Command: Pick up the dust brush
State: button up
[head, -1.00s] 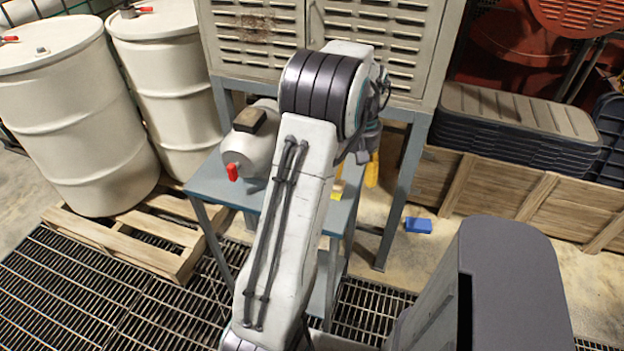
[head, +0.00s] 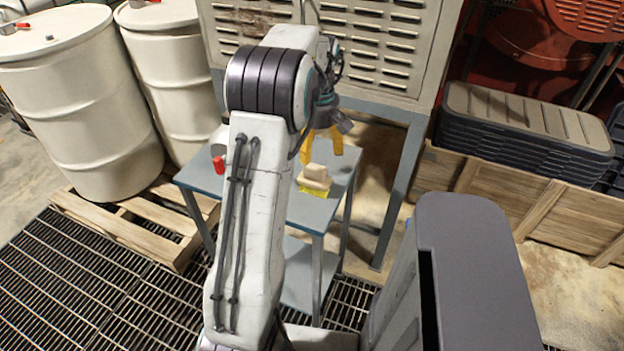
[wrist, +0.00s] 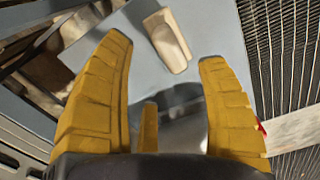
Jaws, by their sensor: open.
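The dust brush (head: 315,178) has a pale tan wooden body with yellow below it, probably bristles. It lies on the blue-grey table top, near its right side. In the wrist view the tan brush (wrist: 168,40) shows beyond the fingertips, between their lines and nearer the left one. My gripper (head: 322,146) is open and empty, with its yellow fingers above and just behind the brush in the head view. In the wrist view my gripper (wrist: 166,50) has its fingers spread wide, apart from the brush.
The blue-grey table (head: 318,215) stands before a louvred cabinet (head: 375,45). A red handle (head: 218,165) shows left of my arm; its container is mostly hidden. White drums (head: 75,90) stand on a pallet at left. A wooden crate (head: 490,190) is at right.

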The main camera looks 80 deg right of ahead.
aim_at(316, 164)
jog(key=shift+a+n, duration=0.2)
jog(key=shift+n, duration=0.8)
jog(key=shift+f+n, duration=0.2)
jog(key=shift+n, duration=0.2)
jog(key=shift+w+f, duration=0.2)
jog(key=shift+f, duration=3.3)
jog(key=shift+o, duration=0.2)
grip_shut()
